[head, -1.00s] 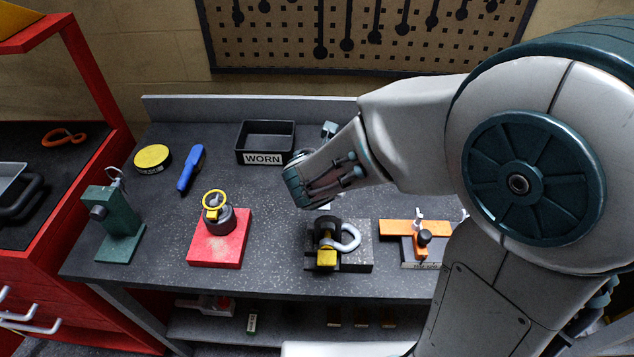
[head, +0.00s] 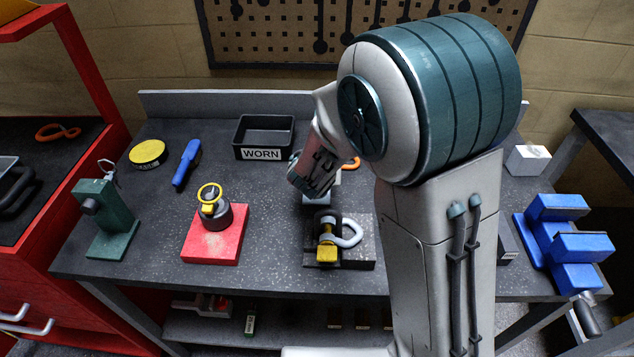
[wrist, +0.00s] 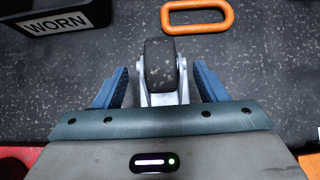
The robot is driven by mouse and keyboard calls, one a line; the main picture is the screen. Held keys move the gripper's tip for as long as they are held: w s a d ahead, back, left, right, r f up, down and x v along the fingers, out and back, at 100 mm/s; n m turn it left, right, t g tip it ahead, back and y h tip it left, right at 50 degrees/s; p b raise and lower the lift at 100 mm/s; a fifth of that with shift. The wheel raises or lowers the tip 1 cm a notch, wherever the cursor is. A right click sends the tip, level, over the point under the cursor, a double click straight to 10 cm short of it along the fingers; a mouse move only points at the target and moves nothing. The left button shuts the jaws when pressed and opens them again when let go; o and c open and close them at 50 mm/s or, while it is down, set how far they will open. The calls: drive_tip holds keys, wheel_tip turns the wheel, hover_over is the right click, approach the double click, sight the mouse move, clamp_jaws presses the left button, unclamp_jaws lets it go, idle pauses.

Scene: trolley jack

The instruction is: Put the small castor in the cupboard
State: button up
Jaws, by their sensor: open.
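The small castor (wrist: 160,65), a dark worn wheel in a pale metal fork, shows in the wrist view between the two blue fingers of my gripper (wrist: 163,88). The fingers are open, with a gap on each side of the castor. In the head view my gripper (head: 312,188) points down over the middle of the bench, and my wrist mostly hides the castor. I cannot make out a cupboard for certain; a red cabinet (head: 65,190) with handles stands at the left.
A black tray marked WORN (head: 263,154) and an orange ring (wrist: 197,17) lie close by. A shackle on a dark block (head: 340,240) and a red block (head: 215,245) are nearer the front. A blue vise (head: 565,245) is at right, a green stand (head: 112,220) at left.

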drive_tip(key=shift+x, duration=1.55)
drive_tip(key=shift+d, duration=0.1)
drive_tip(key=shift+s, duration=0.1)
drive_tip(key=c, duration=1.4)
